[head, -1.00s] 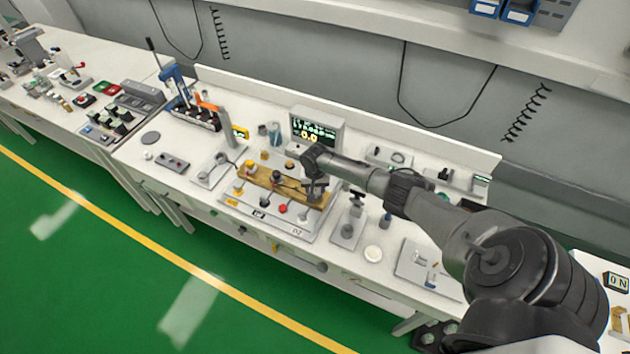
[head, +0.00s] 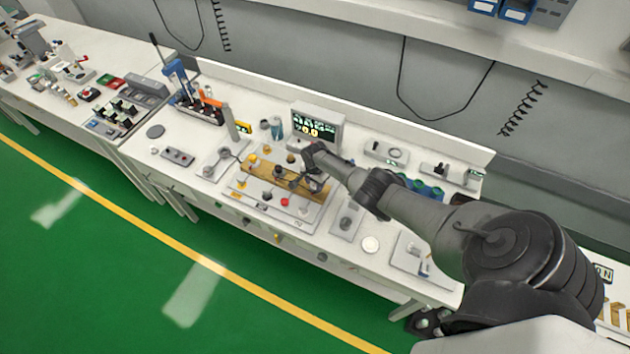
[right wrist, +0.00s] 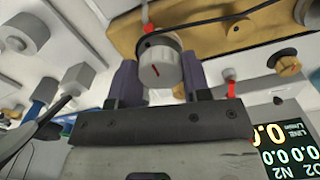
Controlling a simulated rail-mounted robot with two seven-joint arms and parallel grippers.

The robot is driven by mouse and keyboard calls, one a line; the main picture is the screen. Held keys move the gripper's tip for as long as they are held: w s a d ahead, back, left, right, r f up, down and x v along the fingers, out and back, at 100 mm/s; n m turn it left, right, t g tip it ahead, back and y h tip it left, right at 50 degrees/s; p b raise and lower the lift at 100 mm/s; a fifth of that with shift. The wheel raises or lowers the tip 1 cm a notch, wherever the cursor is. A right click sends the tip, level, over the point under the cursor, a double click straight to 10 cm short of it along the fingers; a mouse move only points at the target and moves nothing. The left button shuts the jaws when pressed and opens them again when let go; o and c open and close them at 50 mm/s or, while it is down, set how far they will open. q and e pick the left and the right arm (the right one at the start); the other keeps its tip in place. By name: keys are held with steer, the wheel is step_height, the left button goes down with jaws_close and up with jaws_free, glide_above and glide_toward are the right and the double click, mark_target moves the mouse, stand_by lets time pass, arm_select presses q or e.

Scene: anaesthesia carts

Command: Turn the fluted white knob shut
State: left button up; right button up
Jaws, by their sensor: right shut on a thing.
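In the head view my right gripper (head: 308,184) is over the right end of a tan block (head: 258,170) on a white panel; the knob cannot be made out there. The tan block also shows in the right wrist view (right wrist: 215,38). My left gripper is not in view.
A monitor (head: 318,124) stands behind the panel, and its lit screen also shows in the right wrist view (right wrist: 285,142). A small gold knob (right wrist: 288,57) is right of the grip. A red knob (head: 285,202) is in front. A white disc (head: 370,244) lies to the right.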

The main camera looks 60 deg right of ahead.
stand_by(0.5)
steer(key=o, duration=0.9)
